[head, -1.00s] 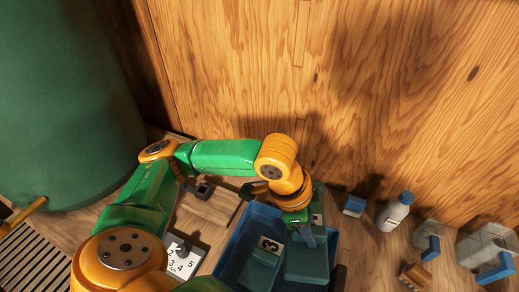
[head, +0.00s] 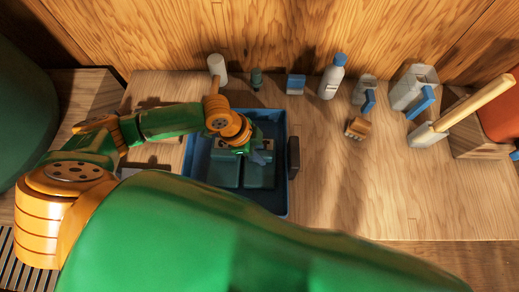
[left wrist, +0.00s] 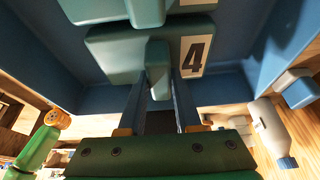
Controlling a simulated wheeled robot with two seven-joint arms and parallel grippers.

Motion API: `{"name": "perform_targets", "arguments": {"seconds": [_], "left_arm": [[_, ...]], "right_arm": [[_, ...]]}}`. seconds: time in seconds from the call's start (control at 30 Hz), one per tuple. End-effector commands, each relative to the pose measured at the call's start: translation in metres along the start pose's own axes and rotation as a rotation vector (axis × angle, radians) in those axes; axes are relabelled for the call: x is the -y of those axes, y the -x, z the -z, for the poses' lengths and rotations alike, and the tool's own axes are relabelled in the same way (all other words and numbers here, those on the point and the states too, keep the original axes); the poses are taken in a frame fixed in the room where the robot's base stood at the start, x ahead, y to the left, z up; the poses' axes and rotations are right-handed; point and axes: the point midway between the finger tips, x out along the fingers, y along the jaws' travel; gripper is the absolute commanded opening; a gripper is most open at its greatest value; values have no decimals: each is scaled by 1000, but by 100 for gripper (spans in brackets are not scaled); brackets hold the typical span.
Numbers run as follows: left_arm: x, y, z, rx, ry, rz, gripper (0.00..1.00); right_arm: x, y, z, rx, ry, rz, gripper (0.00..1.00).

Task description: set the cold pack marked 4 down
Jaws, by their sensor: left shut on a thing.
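The teal cold pack marked 4 (left wrist: 115,48) has a black 4 on a white label in the left wrist view. My left gripper (left wrist: 160,92) is shut on its raised grip, with one finger on each side. The pack is within the walls of a blue crate (left wrist: 45,50); I cannot tell whether it touches the floor. In the head view my left gripper (head: 258,157) is over the far right part of the crate (head: 284,135) and hides most of this pack. My right gripper is out of view.
Teal packs (head: 260,177) lie in the near part of the crate. A white bottle with blue cap (head: 331,80), a small blue-and-white block (head: 296,84) and a wooden brush-like thing (head: 357,127) stand to the right. My green arm crosses the foreground.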

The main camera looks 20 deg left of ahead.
Motion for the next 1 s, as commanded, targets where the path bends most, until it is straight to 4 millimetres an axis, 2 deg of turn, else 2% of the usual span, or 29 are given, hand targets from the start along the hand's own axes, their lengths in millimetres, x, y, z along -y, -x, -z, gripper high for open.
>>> {"name": "perform_targets", "arguments": {"seconds": [0.07, 0.1, 0.2, 0.57, 0.67, 0.9, 1.0], "left_arm": [[0, -1, 0, -1, 0, 0, 0], [0, -2, -1, 0, 1, 0, 35], [0, -1, -1, 0, 1, 0, 62], [0, 4, 1, -1, 1, 1, 62], [1, 22, 1, -1, 1, 3, 62], [2, 87, 0, 1, 1, 5, 62], [1, 107, 0, 0, 1, 4, 62]], "right_arm": [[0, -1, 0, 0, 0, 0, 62], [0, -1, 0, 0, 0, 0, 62], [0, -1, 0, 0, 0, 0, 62], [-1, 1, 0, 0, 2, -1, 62], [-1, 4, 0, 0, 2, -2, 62], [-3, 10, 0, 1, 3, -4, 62], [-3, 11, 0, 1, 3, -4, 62]]}}
